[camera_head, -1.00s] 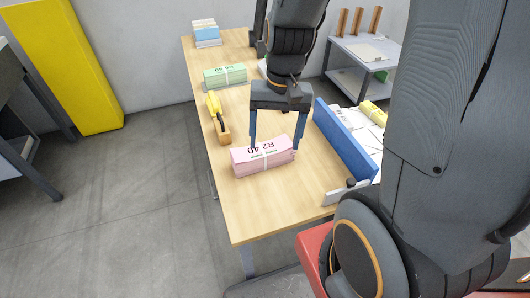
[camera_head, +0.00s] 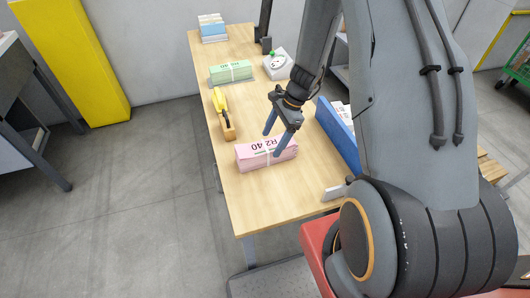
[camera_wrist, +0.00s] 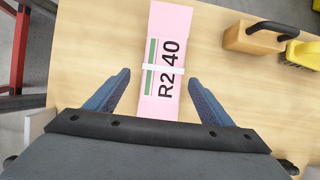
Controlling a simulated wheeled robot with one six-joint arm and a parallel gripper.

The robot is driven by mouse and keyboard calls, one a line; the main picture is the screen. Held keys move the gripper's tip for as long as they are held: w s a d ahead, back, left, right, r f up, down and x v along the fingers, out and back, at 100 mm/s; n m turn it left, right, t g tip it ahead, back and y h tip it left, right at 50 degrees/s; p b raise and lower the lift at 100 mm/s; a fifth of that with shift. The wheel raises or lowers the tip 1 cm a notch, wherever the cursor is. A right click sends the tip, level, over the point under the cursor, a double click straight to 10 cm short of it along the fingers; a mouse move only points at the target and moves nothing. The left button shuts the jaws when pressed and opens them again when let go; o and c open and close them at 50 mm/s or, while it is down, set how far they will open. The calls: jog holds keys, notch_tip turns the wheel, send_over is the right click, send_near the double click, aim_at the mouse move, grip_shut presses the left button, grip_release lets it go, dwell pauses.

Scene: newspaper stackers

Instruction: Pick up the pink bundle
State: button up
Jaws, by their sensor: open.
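The pink bundle (camera_head: 262,153) lies flat on the wooden table (camera_head: 262,205), marked "R2 40" and bound with a white band. It also shows in the wrist view (camera_wrist: 165,60), between and ahead of my fingers. My gripper (camera_head: 273,142) is open and empty, with its two blue fingers above and beside the bundle in the head view. In the wrist view my gripper (camera_wrist: 159,80) has one finger on each side of the near part of the bundle. Whether the fingertips touch it I cannot tell.
A green bundle (camera_head: 231,71) lies farther back, with a blue-and-white stack (camera_head: 212,28) behind it. A wooden block with a dark handle and a yellow tool (camera_head: 222,105) are at the left edge. A blue panel (camera_head: 337,135) stands at the right. The front table area is clear.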

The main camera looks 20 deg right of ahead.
aim_at(265, 151)
jog(key=shift+w+p+x, duration=0.2)
jog(key=shift+p+x, duration=0.75)
jog(key=shift+x, duration=2.5)
jog(key=shift+a+r, duration=0.1)
grip_shut()
